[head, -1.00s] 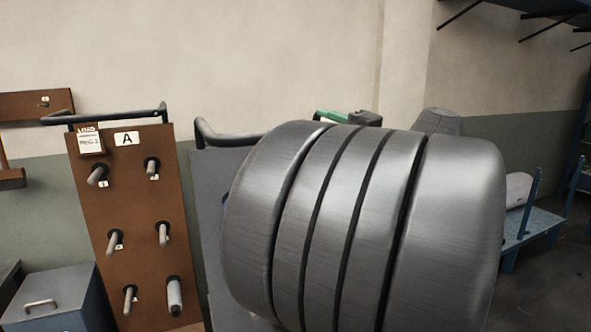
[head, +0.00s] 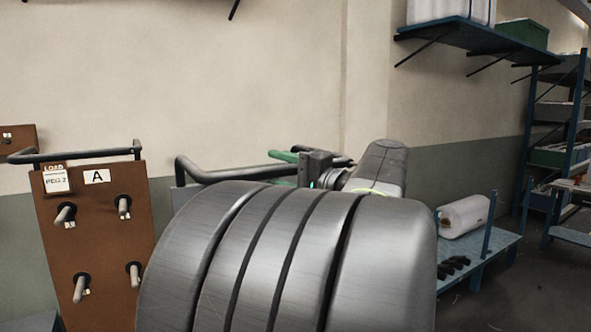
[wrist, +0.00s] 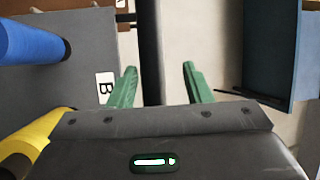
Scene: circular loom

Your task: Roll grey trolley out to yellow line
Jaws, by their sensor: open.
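The grey trolley shows in the wrist view as a grey panel (wrist: 60,65) with a "B" label, a blue spool (wrist: 30,42) and a yellow spool (wrist: 35,140). Its dark handle bar (wrist: 149,35) runs between the green fingers of my gripper (wrist: 158,76), which are apart, with a gap on each side. In the head view, the handle (head: 225,173) rises behind my large grey arm link, which hides most of the trolley. My gripper (head: 285,157) is at the handle's right part. The yellow line is not in view.
A brown trolley (head: 100,225) marked "A", with several pegs, stands at the left. A blue bench (head: 480,255) carrying a white roll (head: 464,215) is at the right. A shelf (head: 465,35) hangs above, with a rack (head: 560,110) at far right. Some floor is clear there.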

